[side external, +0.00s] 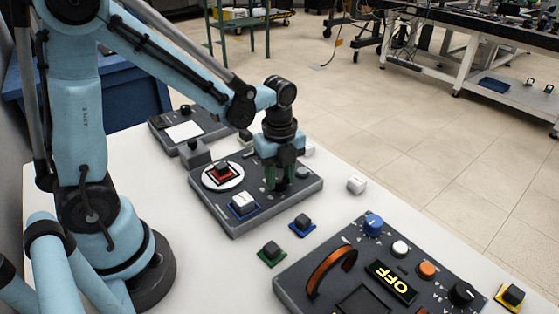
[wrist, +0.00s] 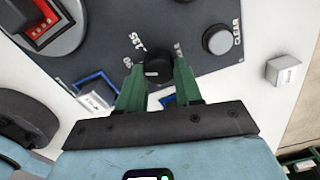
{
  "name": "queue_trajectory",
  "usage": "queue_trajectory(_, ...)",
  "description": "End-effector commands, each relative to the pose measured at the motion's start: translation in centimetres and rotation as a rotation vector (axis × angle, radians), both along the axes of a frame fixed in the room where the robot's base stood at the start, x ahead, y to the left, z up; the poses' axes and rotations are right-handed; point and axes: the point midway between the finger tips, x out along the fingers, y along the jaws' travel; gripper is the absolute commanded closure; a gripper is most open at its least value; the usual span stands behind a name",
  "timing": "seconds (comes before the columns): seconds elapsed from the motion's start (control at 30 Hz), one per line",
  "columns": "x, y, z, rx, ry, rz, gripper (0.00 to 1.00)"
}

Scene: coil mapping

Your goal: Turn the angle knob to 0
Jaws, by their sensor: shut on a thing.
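A black round knob (wrist: 154,74) with a pale pointer line sits on a dark grey panel (side external: 236,221). In the side view my gripper (side external: 281,187) points down at the right part of the panel, and the knob is mostly hidden by the fingers there. The exact angle the pointer reads is too small to tell.
The panel also bears a round grey button (wrist: 217,40) labelled CLEAR and a white disc (side external: 211,184) with a red-framed block. Loose blocks lie around it, including a white one (side external: 357,185) and a green-based one (side external: 271,253). A second panel (side external: 322,284) with an OFF display stands in front.

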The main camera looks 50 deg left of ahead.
Motion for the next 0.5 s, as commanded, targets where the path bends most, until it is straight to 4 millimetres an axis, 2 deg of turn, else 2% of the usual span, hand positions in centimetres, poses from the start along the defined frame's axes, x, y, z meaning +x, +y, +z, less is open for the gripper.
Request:
queue_trajectory(0.27, 0.03, -0.01, 0.02, -0.001, 0.003, 0.154, 0.96)
queue_trajectory(0.5, 0.10, 0.01, 0.02, -0.001, 0.003, 0.373, 0.96)
